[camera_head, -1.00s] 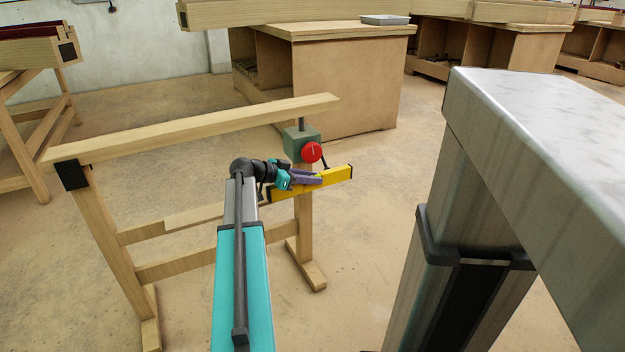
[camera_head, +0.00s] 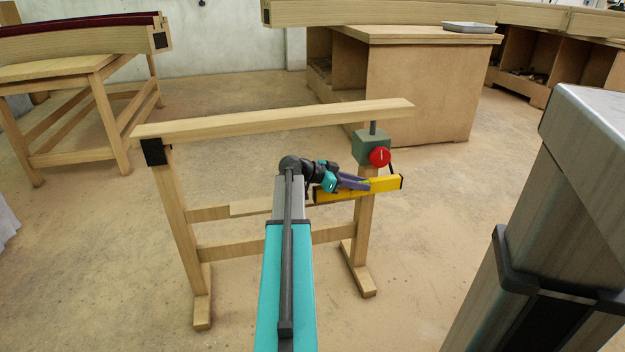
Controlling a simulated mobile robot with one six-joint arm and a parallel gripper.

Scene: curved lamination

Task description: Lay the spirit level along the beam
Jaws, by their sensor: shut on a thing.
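The spirit level is a yellow bar with black ends (camera_head: 385,185), in the middle of the view. My gripper (camera_head: 354,183), with purple fingers, is shut on it near its middle. The level is roughly horizontal, rising a little to the right, and appears below the beam's height in the picture. The beam (camera_head: 275,120) is a pale wooden bar across the top of a trestle stand, and its top is bare. The gripper hides part of the level, and its exact distance from the stand cannot be told.
A grey-green box with a red knob (camera_head: 380,157) sits under the beam's right end. A lower rail (camera_head: 225,250) joins the stand's legs. A workbench with a grey tray (camera_head: 468,27) stands behind. Another trestle (camera_head: 75,70) is at the back left. Floor around the stand is clear.

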